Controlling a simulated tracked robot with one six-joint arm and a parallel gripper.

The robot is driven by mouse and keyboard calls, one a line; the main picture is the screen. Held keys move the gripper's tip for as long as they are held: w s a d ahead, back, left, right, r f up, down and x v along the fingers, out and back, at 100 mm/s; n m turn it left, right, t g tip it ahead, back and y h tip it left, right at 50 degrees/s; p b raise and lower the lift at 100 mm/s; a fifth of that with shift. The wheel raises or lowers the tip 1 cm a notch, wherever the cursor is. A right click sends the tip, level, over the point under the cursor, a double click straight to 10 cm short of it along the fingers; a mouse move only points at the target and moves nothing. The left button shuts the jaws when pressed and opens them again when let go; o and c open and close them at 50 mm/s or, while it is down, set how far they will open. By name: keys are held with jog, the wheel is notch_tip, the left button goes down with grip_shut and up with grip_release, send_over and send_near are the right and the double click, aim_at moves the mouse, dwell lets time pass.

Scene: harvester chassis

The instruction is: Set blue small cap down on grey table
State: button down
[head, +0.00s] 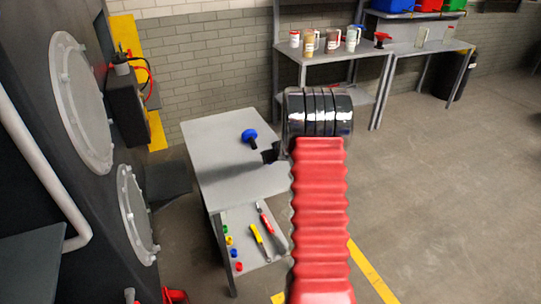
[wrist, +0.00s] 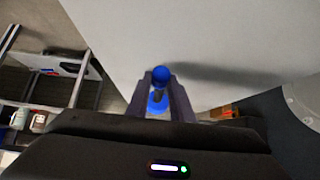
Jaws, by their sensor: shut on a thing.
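The blue small cap (head: 249,135) shows in the head view over the grey table (head: 215,130), at the tip of my gripper (head: 259,146). It has a rounded blue top and a dark stem below. In the wrist view, the cap (wrist: 161,74) sits between the two dark fingers of my gripper (wrist: 162,88), which is shut on it. More blue shows lower between the fingers. The grey tabletop (wrist: 220,40) lies behind it. I cannot tell whether the cap touches the tabletop.
The table's lower shelf holds a yellow-handled screwdriver (head: 257,236), a red-handled tool (head: 266,218) and several small coloured pieces. A dark machine with round hatches (head: 80,103) stands on the left. A workbench (head: 330,55) with cans is at the back. The tabletop around the cap is clear.

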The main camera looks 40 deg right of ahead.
jog(key=shift+f, duration=1.4)
jog(key=c, duration=1.5)
grip_release()
jog(key=shift+s, duration=0.1)
jog(key=shift+v, duration=6.8)
jog(key=shift+f, duration=0.1)
